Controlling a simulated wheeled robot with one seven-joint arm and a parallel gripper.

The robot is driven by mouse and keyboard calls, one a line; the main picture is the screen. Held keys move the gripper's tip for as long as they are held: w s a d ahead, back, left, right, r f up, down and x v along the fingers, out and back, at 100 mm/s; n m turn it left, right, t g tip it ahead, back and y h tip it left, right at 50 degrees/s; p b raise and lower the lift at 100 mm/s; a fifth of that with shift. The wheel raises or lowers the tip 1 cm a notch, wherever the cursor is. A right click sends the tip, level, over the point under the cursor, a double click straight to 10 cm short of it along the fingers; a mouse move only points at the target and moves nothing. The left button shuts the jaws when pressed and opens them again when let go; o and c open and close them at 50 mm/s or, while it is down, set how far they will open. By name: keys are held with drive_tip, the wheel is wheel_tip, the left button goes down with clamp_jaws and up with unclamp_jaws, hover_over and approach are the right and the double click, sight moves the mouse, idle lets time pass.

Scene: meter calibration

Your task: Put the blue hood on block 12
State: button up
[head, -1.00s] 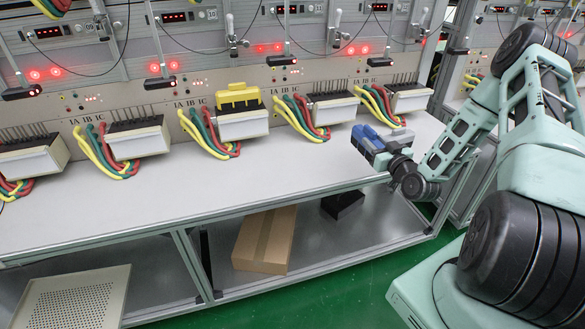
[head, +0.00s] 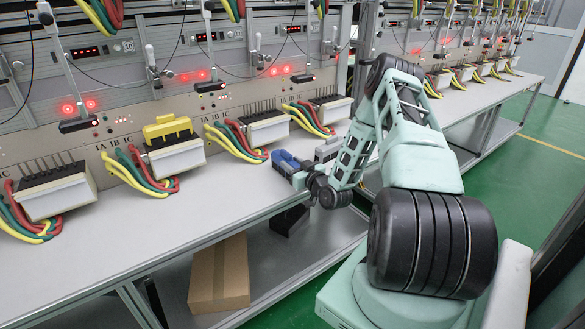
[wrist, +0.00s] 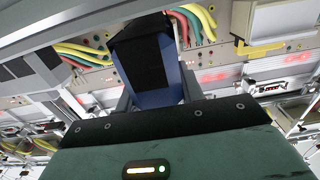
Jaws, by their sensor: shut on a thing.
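In the wrist view the blue hood (wrist: 158,97), with a black face, sits between the two fingers. Several white terminal blocks stand along the bench. The nearer ones are a left block (head: 58,195), a block wearing a yellow hood (head: 168,129), a bare block (head: 268,130) and a bare block (head: 332,112) behind my gripper. Which one is block 12 cannot be read.
Yellow, green and red cables (head: 140,172) run beside each block. Thin probes hang over the bench top (head: 130,220), whose front strip is clear. A cardboard box (head: 220,275) and a dark box (head: 290,220) sit on the lower shelf. A second bench (head: 510,88) stands at right.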

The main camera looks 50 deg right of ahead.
drive_tip(key=shift+f, duration=0.4)
drive_tip(key=shift+f, duration=0.15)
drive_tip(key=o, duration=1.1)
